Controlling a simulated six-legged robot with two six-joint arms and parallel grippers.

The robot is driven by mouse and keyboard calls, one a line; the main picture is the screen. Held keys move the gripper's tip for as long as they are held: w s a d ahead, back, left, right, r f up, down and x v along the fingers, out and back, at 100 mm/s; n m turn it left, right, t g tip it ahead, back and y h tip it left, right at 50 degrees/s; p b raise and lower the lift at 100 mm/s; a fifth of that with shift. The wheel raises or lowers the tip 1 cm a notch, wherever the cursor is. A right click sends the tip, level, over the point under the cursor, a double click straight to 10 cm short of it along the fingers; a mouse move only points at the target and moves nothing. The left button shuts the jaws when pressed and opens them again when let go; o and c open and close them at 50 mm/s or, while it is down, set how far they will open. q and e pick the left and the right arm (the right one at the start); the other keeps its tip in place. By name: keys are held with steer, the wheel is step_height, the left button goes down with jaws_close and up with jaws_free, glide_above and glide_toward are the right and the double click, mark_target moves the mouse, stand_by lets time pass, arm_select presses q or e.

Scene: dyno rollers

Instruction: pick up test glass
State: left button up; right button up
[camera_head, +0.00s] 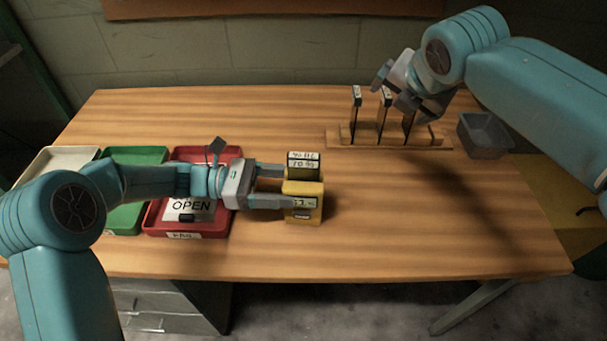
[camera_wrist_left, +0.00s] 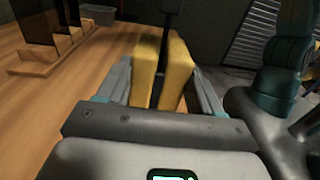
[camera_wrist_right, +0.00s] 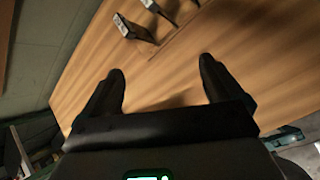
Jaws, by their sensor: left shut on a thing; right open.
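Several dark test glass panes with white labels stand upright in a wooden rack (camera_head: 430,142) at the back right; one pane (camera_head: 356,112) is at the rack's left end. Two labelled panes (camera_wrist_right: 130,27) also show at the top of the right wrist view. My right gripper (camera_wrist_right: 160,68) is open and empty, above the rack. My left gripper (camera_head: 290,187) is shut on a yellow labelled block (camera_head: 302,204) at mid-table. The left wrist view shows two yellow slabs (camera_wrist_left: 145,72) side by side between its fingers, with a narrow gap between them.
A red tray (camera_head: 218,226) with an OPEN sign, a green tray (camera_head: 125,222) and a pale tray (camera_head: 55,160) stand at the left. A grey bin (camera_head: 485,137) stands right of the rack. The wooden table (camera_head: 420,230) is clear at front right.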

steer(key=s+a+r+n+g, duration=0.15)
steer(key=s+a+n, duration=0.35)
steer(key=a, duration=0.6)
steer(key=n+g, duration=0.1)
steer(key=g, duration=0.1)
glide_toward(303, 161)
steer(key=shift+h, duration=0.3)
steer(key=x, duration=0.6)
steer(key=shift+a+r, duration=0.1)
steer(key=shift+a, duration=0.05)
steer(key=shift+x, duration=2.8)
steer(key=shift+a, duration=0.1)
steer(key=c, duration=1.1)
